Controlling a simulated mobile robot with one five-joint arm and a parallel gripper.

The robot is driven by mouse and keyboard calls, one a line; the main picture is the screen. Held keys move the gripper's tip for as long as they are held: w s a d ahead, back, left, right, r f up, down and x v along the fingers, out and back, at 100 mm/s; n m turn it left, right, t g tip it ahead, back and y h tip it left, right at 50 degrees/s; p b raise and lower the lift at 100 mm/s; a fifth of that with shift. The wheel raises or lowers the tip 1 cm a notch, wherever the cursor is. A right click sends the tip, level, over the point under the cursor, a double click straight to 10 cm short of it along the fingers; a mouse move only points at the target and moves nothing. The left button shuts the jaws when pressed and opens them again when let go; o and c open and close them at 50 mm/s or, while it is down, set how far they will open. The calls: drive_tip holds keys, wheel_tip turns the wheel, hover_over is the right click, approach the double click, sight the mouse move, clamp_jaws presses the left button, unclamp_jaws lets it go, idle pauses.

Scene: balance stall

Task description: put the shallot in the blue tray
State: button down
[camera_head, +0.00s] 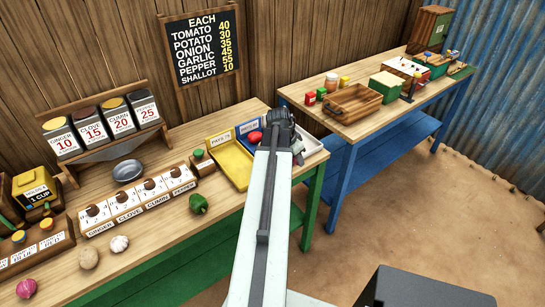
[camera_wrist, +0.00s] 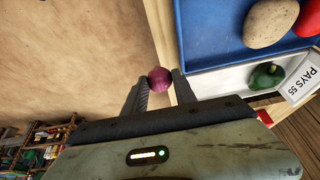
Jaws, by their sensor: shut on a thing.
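The shallot (camera_wrist: 160,79) is small, round and purple. My gripper (camera_wrist: 159,82) is shut on it, with one finger on each side. In the wrist view it is over the table's edge, with brown floor showing beyond, beside the trays. The blue tray (camera_wrist: 205,40) is at the upper right of that view and holds a brown potato (camera_wrist: 268,22) and a red tomato (camera_wrist: 308,18). In the head view my arm and gripper (camera_head: 280,125) cover much of the blue tray, and the shallot is hidden.
A white tray (camera_wrist: 212,84) with a green pepper (camera_wrist: 267,76) adjoins the blue one. A yellow tray (camera_head: 230,165) lies on its other side. A pepper (camera_head: 198,204), garlic (camera_head: 119,243), potato (camera_head: 88,258) and onion (camera_head: 25,288) line the table's front. A blue-legged table (camera_head: 300,88) stands right.

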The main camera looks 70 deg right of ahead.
drive_tip(key=w+d, duration=0.1)
drive_tip(key=w, duration=0.2)
drive_tip(key=w+d, duration=0.1)
drive_tip(key=w, duration=0.2)
drive_tip(key=w+d+f, duration=0.1)
drive_tip(key=w, duration=0.2)
drive_tip(key=shift+b, duration=0.35)
drive_tip(key=f+b, duration=0.4)
drive_tip(key=shift+w, duration=0.2)
drive_tip(key=shift+r, duration=0.3)
drive_tip(key=shift+f, duration=0.2)
drive_tip(key=c, duration=1)
unclamp_jaws()
drive_tip(key=shift+r, duration=0.1)
